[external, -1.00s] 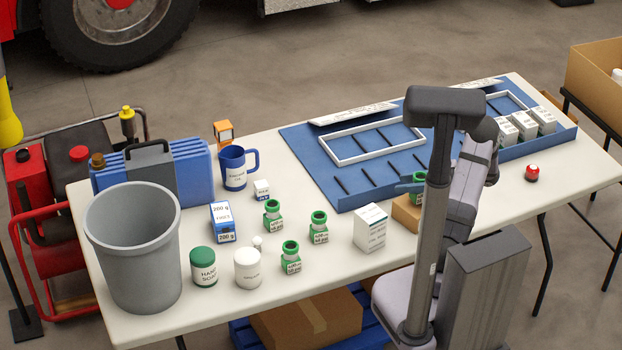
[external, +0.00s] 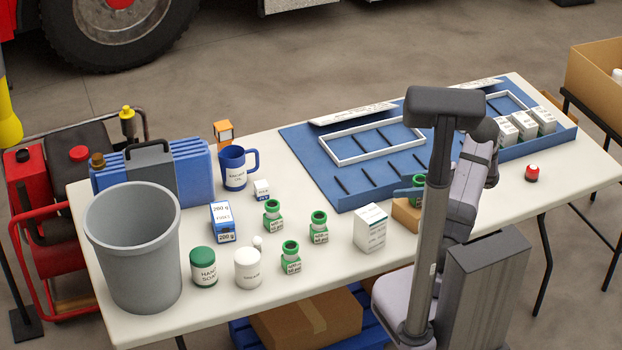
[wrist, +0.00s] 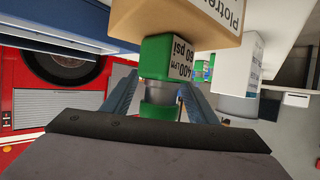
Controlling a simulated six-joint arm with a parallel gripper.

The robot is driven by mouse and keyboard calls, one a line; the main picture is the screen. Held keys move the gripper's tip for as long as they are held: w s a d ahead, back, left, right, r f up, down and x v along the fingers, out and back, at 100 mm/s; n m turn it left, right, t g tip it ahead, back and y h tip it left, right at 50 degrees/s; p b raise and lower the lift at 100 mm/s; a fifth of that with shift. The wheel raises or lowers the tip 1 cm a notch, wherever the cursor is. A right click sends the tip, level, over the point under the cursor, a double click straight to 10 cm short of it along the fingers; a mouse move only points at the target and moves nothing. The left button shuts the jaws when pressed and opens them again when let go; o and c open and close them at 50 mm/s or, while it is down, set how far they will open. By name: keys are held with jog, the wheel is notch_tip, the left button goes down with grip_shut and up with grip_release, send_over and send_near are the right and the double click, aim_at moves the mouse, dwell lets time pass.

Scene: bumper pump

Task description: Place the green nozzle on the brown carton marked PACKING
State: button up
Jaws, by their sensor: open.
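A green nozzle (wrist: 158,58) with a white label reading 400 LPM 60 psi stands on a brown carton (wrist: 180,20) in the wrist view, which shows the scene upside down. The carton's visible lettering looks like "Piotre…", not PACKING. My gripper (wrist: 157,88) is open, with its blue fingers on either side of the nozzle. Contact with the fingers cannot be told. In the external view the nozzle (external: 417,184) and carton (external: 404,214) are partly hidden behind my arm. Other green nozzles stand on the table (external: 272,216), (external: 319,229), (external: 291,259).
A white box (external: 370,229) stands just left of the carton. The blue tray (external: 345,198) with dividers and a white frame lies behind. A red-and-white button (external: 532,173) is to the right. A grey bin (external: 133,250), tubs and a blue mug (external: 234,168) are left.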

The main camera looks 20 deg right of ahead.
jog(key=v, duration=1.2)
